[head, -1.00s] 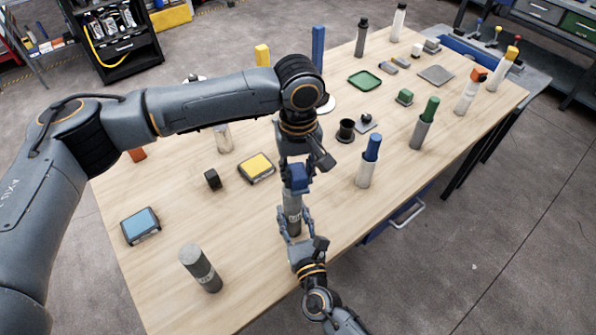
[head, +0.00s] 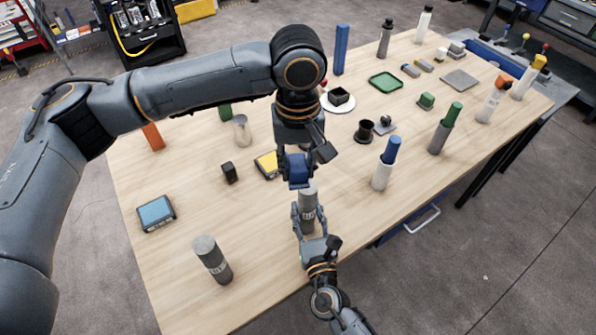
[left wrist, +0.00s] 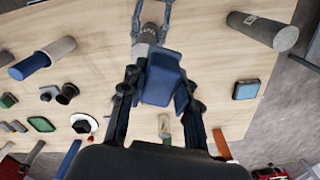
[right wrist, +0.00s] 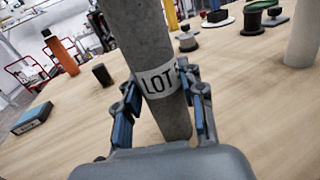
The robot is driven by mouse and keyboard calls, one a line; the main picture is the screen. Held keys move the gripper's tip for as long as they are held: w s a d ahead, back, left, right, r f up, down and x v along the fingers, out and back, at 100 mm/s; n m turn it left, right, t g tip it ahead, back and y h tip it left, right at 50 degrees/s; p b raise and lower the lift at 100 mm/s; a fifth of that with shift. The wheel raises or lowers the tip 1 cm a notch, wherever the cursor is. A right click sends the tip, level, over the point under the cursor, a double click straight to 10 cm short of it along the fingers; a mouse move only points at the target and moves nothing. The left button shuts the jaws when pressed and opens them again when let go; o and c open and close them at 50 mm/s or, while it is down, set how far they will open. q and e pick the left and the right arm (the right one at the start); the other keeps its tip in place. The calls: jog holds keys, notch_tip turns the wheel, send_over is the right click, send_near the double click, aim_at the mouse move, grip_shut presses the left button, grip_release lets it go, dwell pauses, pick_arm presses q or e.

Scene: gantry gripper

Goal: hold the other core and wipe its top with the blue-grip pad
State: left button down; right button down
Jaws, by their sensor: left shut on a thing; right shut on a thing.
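My left gripper (head: 298,172) is shut on the blue-grip pad (head: 297,168), whose blue grip also shows in the left wrist view (left wrist: 161,82). The pad's underside is hidden. My right gripper (head: 309,214) is shut around a grey core (head: 308,196), which stands roughly upright near the table's front edge. Its LOT label shows between the fingers in the right wrist view (right wrist: 158,82). The pad is just above and behind this core's top in the head view; part of the top shows and contact cannot be told. Another grey labelled core (head: 212,258) stands at the front left.
A blue-topped box (head: 156,213), a black block (head: 229,173) and a yellow-topped box (head: 266,164) lie to the left. A pale cylinder with a blue top (head: 384,168) stands right of my grippers. A green tray (head: 386,81) lies farther back. Bare wood surrounds the front-left core.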

pick_arm(q)
jog(key=shift+r, duration=1.35)
pick_arm(e)
jog(key=c, duration=0.7)
grip_release()
